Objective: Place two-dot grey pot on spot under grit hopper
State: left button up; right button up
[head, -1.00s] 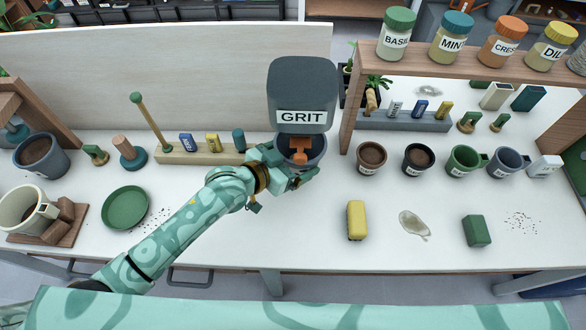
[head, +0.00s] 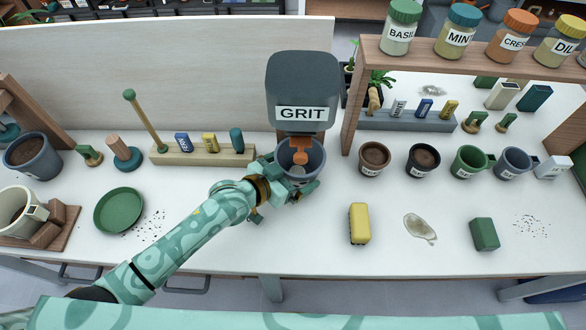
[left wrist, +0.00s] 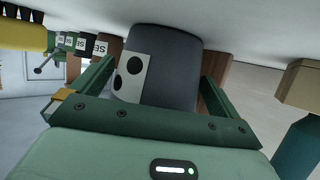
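The grey pot (head: 318,160) stands upright below the grit hopper (head: 302,85), its open rim under the hopper's orange spout (head: 303,147). A small pale round patch shows inside it. In the left wrist view the pot (left wrist: 175,75) has a white label with two black dots (left wrist: 132,78). My left gripper (head: 292,186) reaches from the front left, its fingers on either side of the pot and appearing to touch it. The spot beneath is hidden by the pot and gripper, so I cannot tell whether the base touches the bench. My right gripper is not in view.
A wooden rack (head: 205,154) with small blocks stands left of the hopper. Several pots, including a brown one (head: 374,158), stand to the right. The bench between is mostly clear.

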pick_arm(q)
jog(key=shift+s+a+r, duration=0.2)
jog(key=shift+r, duration=0.2)
jog(key=p+v, duration=0.3)
jog(key=v, duration=0.8)
jog(key=shift+p, duration=0.3)
